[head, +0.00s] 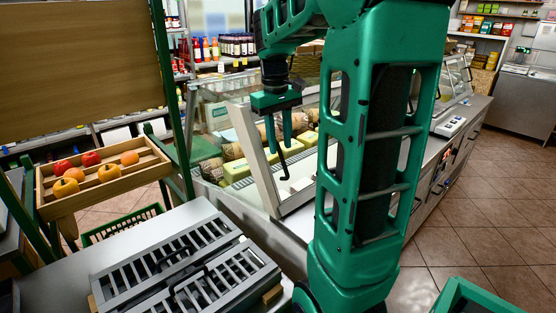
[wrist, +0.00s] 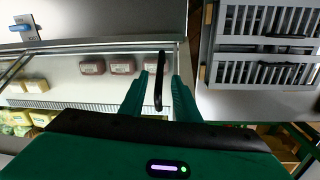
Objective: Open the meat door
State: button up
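The meat door is a glass panel with a pale frame (head: 252,160) on the refrigerated display case. Its dark curved handle (head: 284,166) shows just below my gripper (head: 279,146) in the head view. In the wrist view the black handle (wrist: 158,82) stands between the two green fingers of my gripper (wrist: 160,92), with a gap visible on each side. My gripper is open and holds nothing. Packs of meat (wrist: 122,66) lie inside the case behind the glass. I cannot tell whether the fingers touch the handle.
A scale (head: 449,126) sits on the counter at right. Tiled floor (head: 490,220) is clear at right.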

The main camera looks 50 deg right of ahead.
aim_at(281, 153)
jog(key=f, duration=0.6)
jog(key=shift+d, duration=0.25)
grip_shut()
